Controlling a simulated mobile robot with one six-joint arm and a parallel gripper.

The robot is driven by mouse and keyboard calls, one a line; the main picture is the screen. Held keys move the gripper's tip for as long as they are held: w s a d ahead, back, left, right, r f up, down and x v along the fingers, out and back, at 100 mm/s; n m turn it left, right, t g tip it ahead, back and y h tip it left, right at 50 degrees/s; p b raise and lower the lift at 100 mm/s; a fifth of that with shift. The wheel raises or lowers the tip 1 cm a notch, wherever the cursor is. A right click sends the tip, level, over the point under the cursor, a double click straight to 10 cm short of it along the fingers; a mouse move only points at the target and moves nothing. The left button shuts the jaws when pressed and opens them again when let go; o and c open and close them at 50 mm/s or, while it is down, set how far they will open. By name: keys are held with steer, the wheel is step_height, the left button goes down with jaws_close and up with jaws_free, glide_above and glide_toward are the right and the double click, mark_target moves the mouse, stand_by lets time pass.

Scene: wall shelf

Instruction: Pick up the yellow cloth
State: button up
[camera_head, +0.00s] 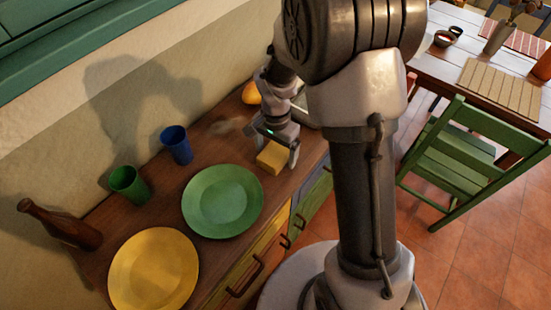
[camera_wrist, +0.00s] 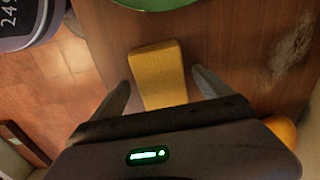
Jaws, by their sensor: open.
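The yellow cloth (camera_head: 272,157) is a small folded block on the wooden sideboard, right of the green plate. It also shows in the wrist view (camera_wrist: 159,72), lying between and a little ahead of my two fingers. My gripper (camera_head: 279,150) is right above it in the head view, pointing down. In the wrist view my gripper (camera_wrist: 161,88) is open, with one finger on each side of the cloth and a gap on both sides. The near end of the cloth is hidden behind the gripper body.
A green plate (camera_head: 222,201) and yellow plate (camera_head: 154,270) lie on the sideboard (camera_head: 120,222). A blue cup (camera_head: 177,144), green cup (camera_head: 129,184) and brown bottle (camera_head: 60,225) stand along the wall. An orange fruit (camera_head: 251,93) is behind my gripper. A green chair (camera_head: 470,160) stands at right.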

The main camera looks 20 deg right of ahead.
mark_target(276, 152)
steer(key=shift+f, duration=0.2)
steer(key=shift+c, duration=1.1)
steer(key=c, duration=1.2)
steer(key=shift+r+p, duration=0.5)
steer(key=shift+r, duration=0.1)
step_height(276, 152, up, 3)
steer(key=shift+f+p, duration=0.15)
steer(key=shift+p, duration=0.6)
steer(key=s+d+p, duration=0.1)
steer(key=s+d, duration=0.2)
steer(key=d, duration=0.1)
steer(key=s+d+p, duration=0.1)
steer(key=s+d, duration=0.2)
steer(key=d, duration=0.2)
steer(key=s+d+r+p, duration=0.1)
steer(key=s+d, duration=0.2)
steer(key=d, duration=0.1)
steer(key=shift+d, duration=0.15)
